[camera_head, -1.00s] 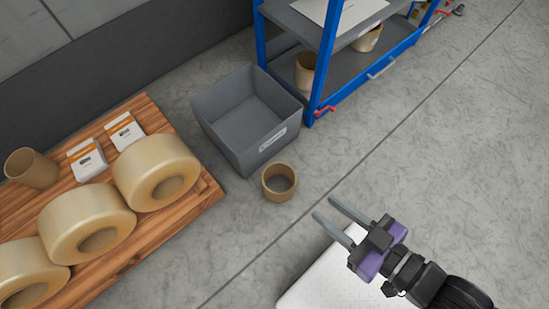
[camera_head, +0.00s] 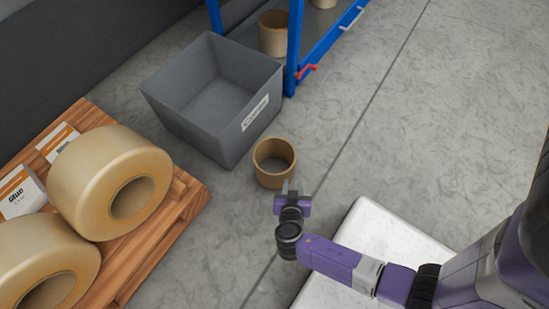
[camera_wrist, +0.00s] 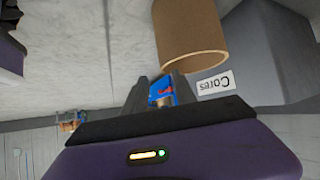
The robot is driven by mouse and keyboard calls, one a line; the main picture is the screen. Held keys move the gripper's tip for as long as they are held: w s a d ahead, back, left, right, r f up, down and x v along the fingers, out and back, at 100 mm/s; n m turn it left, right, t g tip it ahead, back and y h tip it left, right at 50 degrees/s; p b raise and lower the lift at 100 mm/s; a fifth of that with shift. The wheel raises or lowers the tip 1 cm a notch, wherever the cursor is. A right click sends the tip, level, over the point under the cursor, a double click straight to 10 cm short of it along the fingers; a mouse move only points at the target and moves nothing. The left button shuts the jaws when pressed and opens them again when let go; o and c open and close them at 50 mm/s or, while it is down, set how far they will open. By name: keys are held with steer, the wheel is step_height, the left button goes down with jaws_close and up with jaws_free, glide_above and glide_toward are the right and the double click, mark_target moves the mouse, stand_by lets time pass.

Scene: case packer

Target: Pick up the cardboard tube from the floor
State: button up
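The brown cardboard tube (camera_head: 274,163) stands upright and open-topped on the floor, just right of the grey bin. My gripper (camera_head: 293,186) is low, beside the tube's near side in the head view. In the wrist view, which is upside down, the tube (camera_wrist: 190,28) shows at the top, beyond the right finger. My gripper's fingers (camera_wrist: 160,88) are apart there, with nothing between them. The right fingertip overlaps the tube's rim in the picture; I cannot tell whether they touch.
The grey bin labelled "Cores" (camera_head: 180,122) stands close to the tube. A blue-framed shelf (camera_head: 291,50) holding similar tubes is behind. A wooden pallet (camera_head: 190,200) with tape rolls and glue boxes is at left. Open floor lies to the right.

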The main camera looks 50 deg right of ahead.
mark_target(295, 160)
steer(key=shift+m+h, duration=0.7)
steer(key=shift+h, duration=0.1)
steer(key=b+x, duration=0.2)
steer(key=x, duration=0.3)
steer(key=b+x, duration=0.1)
steer(key=x, duration=0.4)
steer(key=w+b+x, duration=0.1)
steer(key=b+x, duration=0.1)
steer(key=x, duration=0.3)
steer(key=shift+r+b, duration=0.2)
steer(key=shift+b, duration=0.15)
steer(key=shift+c, duration=0.4)
jaws_close()
